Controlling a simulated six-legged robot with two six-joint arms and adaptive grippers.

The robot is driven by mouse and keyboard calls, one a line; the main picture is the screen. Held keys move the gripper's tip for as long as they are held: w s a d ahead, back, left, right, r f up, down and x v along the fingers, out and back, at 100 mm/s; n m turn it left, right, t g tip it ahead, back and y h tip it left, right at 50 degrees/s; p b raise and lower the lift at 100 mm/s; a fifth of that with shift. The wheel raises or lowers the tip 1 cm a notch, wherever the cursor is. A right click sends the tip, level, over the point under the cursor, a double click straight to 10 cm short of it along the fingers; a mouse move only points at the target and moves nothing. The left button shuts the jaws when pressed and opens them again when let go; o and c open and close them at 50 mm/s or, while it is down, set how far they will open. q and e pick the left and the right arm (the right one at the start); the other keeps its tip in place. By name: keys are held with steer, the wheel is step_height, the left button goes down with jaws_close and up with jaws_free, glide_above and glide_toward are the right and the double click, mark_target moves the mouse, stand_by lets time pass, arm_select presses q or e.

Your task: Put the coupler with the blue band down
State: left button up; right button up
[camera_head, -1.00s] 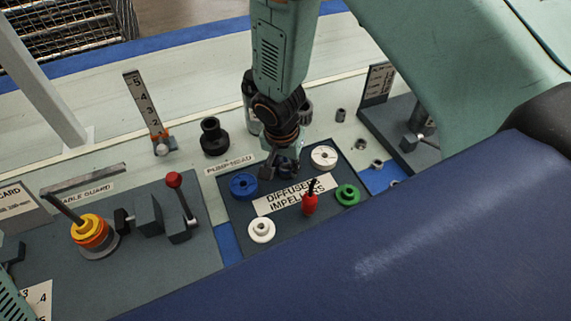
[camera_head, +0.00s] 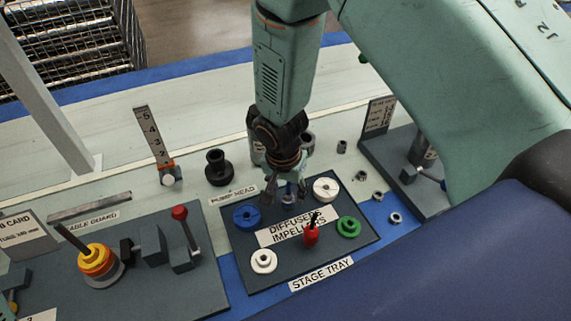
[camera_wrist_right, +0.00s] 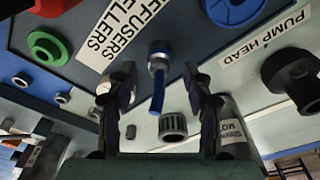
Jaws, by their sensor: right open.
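The coupler with the blue band (camera_wrist_right: 158,60) is a small grey cylinder. In the right wrist view it sits between my right gripper's spread fingers (camera_wrist_right: 155,80), apart from both. A blue strip extends below it in that view; I cannot tell what it is. In the head view the coupler (camera_head: 289,196) is on the dark stage tray (camera_head: 334,244), between the blue wheel and the upper white wheel, partly hidden by my right gripper (camera_head: 287,182). That gripper is open and points down just above it. My left gripper is not in view.
The tray also holds a blue wheel (camera_head: 246,216), white wheels (camera_head: 326,189) (camera_head: 264,261), a green wheel (camera_head: 348,227) and a red-knobbed part (camera_head: 311,234). A black pump head (camera_head: 218,168) stands behind. Loose metal rings (camera_head: 396,218) lie to the right. A lever fixture (camera_head: 183,240) stands left.

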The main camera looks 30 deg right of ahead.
step_height(320, 180, up, 8)
steer(key=p, duration=0.4)
steer(key=shift+s+a+r+p, duration=0.2)
steer(key=shift+s+a+p, duration=0.15)
steer(key=shift+s+a, duration=0.1)
